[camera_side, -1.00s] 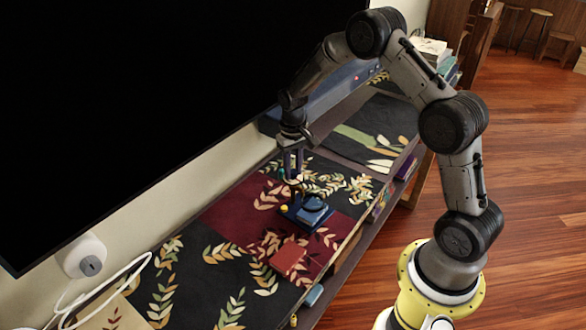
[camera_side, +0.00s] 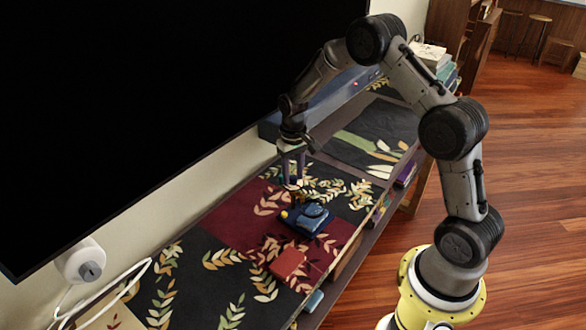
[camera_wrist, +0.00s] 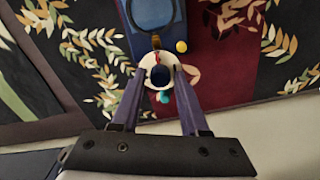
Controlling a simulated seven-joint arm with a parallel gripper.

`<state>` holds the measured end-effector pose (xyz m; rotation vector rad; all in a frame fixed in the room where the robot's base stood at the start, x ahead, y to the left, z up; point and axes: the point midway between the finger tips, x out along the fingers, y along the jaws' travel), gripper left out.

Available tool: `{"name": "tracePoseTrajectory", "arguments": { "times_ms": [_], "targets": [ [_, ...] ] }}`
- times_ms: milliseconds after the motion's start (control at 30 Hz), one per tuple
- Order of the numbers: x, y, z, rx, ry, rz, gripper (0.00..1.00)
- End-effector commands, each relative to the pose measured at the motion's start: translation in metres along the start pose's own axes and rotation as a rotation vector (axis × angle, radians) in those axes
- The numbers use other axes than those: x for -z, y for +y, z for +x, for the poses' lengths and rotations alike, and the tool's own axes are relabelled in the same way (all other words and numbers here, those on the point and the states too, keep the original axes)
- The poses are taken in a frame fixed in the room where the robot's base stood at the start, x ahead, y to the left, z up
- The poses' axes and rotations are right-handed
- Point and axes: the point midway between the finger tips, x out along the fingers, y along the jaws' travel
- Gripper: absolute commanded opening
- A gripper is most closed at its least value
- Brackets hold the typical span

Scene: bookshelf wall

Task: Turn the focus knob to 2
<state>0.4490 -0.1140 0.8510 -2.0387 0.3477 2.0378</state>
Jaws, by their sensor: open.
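A blue device (camera_side: 308,218) lies on the patterned cloth below the screen. In the wrist view its blue body (camera_wrist: 140,42) has a dark round rim on top. The knob (camera_wrist: 160,75) is a dark blue cap in the middle of a pale round dial with a red mark at its top. No numbers are readable. A yellow button (camera_wrist: 181,46) and a small teal part (camera_wrist: 164,96) sit near the dial. My gripper (camera_wrist: 158,70) is open, pointing down, with one finger on each side of the knob. Whether the fingers touch it I cannot tell. In the side view my gripper (camera_side: 292,182) hides the knob.
A red box (camera_side: 288,263) lies on the cloth near the device. A large black screen (camera_side: 150,100) hangs on the wall close behind my gripper. A white cable (camera_side: 115,290) lies at lower left. Stacked books (camera_side: 432,55) stand at the far end.

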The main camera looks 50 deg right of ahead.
Motion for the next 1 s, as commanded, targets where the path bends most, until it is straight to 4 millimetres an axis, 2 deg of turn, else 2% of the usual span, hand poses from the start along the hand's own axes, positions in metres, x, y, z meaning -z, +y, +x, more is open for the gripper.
{"name": "tracePoseTrajectory", "arguments": {
  "times_ms": [167, 500, 700, 833, 1000],
  "targets": [
    [0.001, 0.000, -0.016, 0.000, 0.004, 0.000, 0.44],
    [0.001, 0.000, -0.088, 0.001, 0.006, 0.000, 0.44],
    [0.001, 0.000, -0.121, 0.000, 0.004, 0.000, 0.44],
    [0.001, 0.000, -0.133, 0.000, 0.002, 0.000, 0.44],
    [0.000, 0.000, -0.138, 0.000, 0.002, 0.000, 0.44]
  ]
}}
